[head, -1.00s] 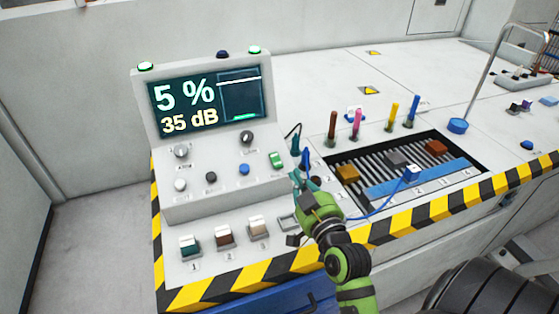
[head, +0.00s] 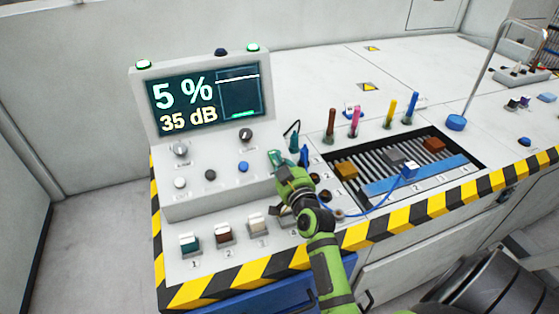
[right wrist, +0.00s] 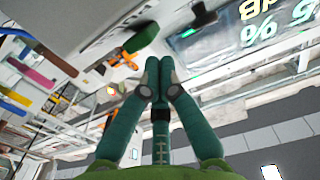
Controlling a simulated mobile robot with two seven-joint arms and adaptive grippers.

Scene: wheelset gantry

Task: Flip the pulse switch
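The green switch (head: 275,157), which I take to be the pulse switch, sits at the right end of the sloped console panel, partly hidden by my right gripper (head: 283,169). In the right wrist view the green switch (right wrist: 141,38) is just beyond and left of the fingertips (right wrist: 160,72). The fingers are together, with nothing seen between them. Whether they touch the switch I cannot tell. The console screen (head: 208,98) reads 5 % and 35 dB. My left gripper is not in view.
Knobs and a blue button (head: 243,167) lie left of the switch. Rocker switches (head: 223,233) line the front ledge. A slotted tray (head: 462,164) with a blue cable and coloured probes lies to the right. A striped edge borders the bench.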

